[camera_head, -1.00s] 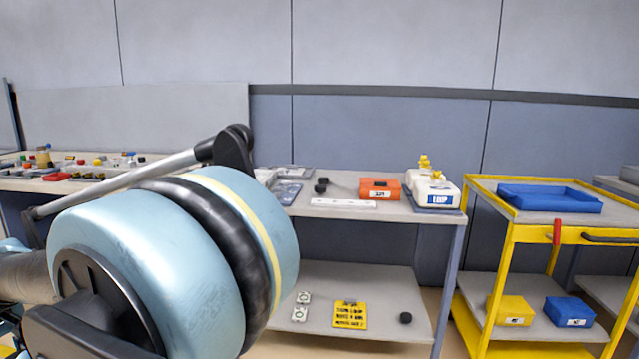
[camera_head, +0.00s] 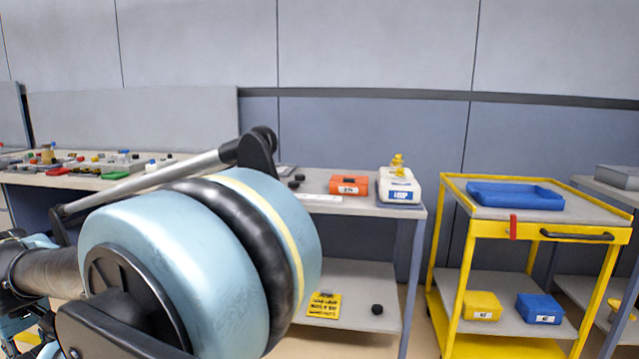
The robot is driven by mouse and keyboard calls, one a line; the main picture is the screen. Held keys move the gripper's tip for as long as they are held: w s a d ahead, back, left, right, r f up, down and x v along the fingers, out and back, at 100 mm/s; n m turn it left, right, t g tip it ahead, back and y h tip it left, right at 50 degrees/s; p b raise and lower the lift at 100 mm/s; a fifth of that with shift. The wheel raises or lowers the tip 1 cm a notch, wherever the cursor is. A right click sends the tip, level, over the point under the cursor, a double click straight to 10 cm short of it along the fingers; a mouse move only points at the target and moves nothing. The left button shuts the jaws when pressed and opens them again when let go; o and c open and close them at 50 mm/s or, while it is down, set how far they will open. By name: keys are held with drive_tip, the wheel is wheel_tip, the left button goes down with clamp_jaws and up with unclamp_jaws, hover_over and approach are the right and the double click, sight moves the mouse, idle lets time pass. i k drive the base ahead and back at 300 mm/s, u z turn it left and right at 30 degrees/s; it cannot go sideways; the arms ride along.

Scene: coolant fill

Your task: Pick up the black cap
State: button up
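A small round black piece (camera_head: 377,309) that looks like a cap lies on the lower shelf of the grey bench, right of a yellow sign. I cannot tell which of these is the black cap of the task. My arm's large light-blue joint covers the left part of the bench. My gripper is not in view.
The bench (camera_head: 345,206) also bears an orange box (camera_head: 348,185) and a white container with a yellow top (camera_head: 399,186). A yellow cart (camera_head: 523,236) with a blue tray (camera_head: 515,195) stands right. A cluttered table is at left. Floor shows between bench and cart.

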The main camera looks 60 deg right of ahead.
sight(301, 178)
drive_tip(key=u, duration=0.05)
drive_tip(key=k, duration=0.6)
drive_tip(key=z, duration=2.35)
drive_tip(key=i, duration=1)
drive_tip(key=z, duration=0.05)
